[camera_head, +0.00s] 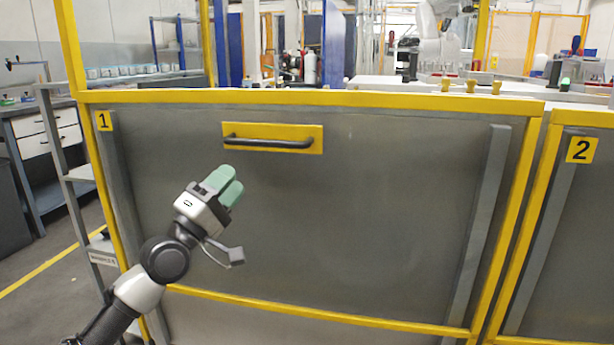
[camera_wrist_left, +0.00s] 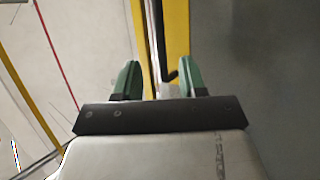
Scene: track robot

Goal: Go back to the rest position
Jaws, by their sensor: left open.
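My left gripper (camera_head: 223,184) has green fingers and a white body. In the head view it is in front of the grey panel marked 1 (camera_head: 350,210), below and left of the dark handle (camera_head: 268,142). In the left wrist view the gripper's two green fingers (camera_wrist_left: 158,80) are spread apart, with no object held between them. Part of a yellow frame and a dark bar show beyond the fingers there. My right gripper is in neither view.
A yellow frame (camera_head: 300,97) surrounds the panel. A second panel marked 2 (camera_head: 570,230) stands at the right. A workbench with drawers (camera_head: 45,140) and a grey shelf rack (camera_head: 80,175) stand at the left. Open floor (camera_head: 40,285) lies at the lower left.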

